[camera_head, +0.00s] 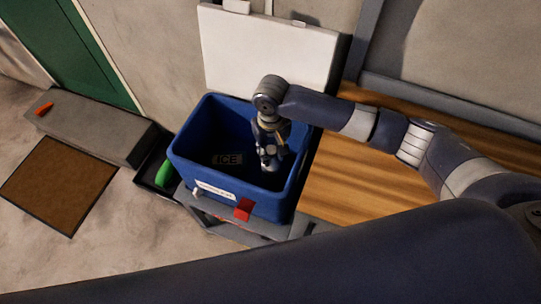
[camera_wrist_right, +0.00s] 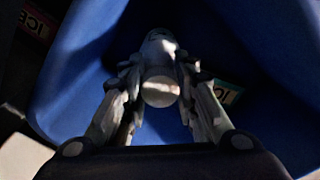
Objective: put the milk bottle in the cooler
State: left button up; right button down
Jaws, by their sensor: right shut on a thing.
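The cooler (camera_head: 183,160) is a blue open box in the middle of the head view, with its white lid (camera_head: 270,50) raised behind it. My right gripper (camera_head: 268,143) points down inside the cooler's opening, toward its right side. It is shut on the milk bottle, a pale grey-white thing whose end (camera_head: 269,163) shows below the fingers. In the right wrist view the bottle (camera_wrist_right: 160,88) sits between both fingers, with blue cooler walls (camera_wrist_right: 285,85) around it. I cannot tell whether the bottle touches the floor. My left gripper is not in view.
An ICE label (camera_head: 227,159) shows inside the cooler. A wooden bench top (camera_head: 350,180) lies right of it. A red block (camera_head: 243,209) is at the cooler's front, and a green thing (camera_head: 165,174) at its left. A grey step (camera_head: 95,128) and brown mat (camera_head: 58,185) lie farther left.

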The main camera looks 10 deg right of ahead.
notch_tip(320, 180, down, 2)
jog(key=shift+f, duration=0.25)
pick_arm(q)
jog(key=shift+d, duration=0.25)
pick_arm(e)
jog(key=shift+f, duration=0.2)
jog(key=c, duration=1.3)
grip_release()
jog(key=shift+f, duration=0.1)
notch_tip(320, 180, up, 13)
jog(key=shift+f, duration=0.2)
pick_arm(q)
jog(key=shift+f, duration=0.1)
